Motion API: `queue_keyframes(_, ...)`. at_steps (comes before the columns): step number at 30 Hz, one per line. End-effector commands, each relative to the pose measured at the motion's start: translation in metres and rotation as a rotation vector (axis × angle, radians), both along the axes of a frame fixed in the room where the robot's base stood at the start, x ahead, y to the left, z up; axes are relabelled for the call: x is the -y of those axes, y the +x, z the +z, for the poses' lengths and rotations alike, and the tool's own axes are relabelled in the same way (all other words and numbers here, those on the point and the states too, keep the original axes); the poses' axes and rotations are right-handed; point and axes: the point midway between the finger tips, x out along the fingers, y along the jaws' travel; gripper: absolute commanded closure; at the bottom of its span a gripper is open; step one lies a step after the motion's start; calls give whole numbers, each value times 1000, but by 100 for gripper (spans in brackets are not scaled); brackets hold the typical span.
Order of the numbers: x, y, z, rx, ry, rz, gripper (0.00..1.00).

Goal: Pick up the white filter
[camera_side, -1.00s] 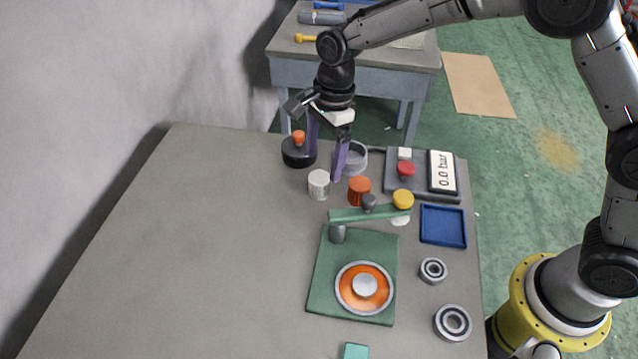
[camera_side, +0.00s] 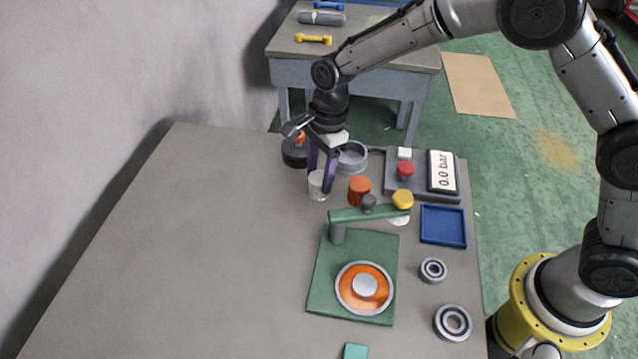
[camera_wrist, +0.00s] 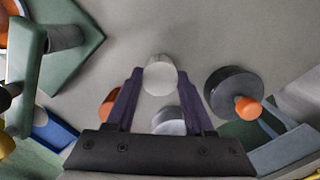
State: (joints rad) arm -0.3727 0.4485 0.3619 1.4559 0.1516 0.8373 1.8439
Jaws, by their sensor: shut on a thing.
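The white filter (camera_side: 316,184) is a small pale ribbed cylinder on the grey table, left of the orange cylinder. My gripper (camera_side: 319,182) has its purple fingers around it, one on each side, and is shut on it. In the wrist view the filter (camera_wrist: 159,78) sits between the two fingertips of my gripper (camera_wrist: 159,76). The filter looks upright, and I see no clear gap between it and the table. Part of it is hidden by the near finger.
A black round part with an orange knob (camera_side: 294,156) stands just behind. The green press fixture (camera_side: 323,291) is in front. The table's left side is clear.

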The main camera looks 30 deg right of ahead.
Motion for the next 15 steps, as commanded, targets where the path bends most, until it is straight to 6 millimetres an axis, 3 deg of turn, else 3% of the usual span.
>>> queue_keyframes(3, 0, 0, 1, 1, 1, 0, 100)
queue_keyframes(10, 0, 1, 2, 2, 1, 0, 100)
queue_keyframes(15, -1, 1, 21, 5, 3, -1, 100)
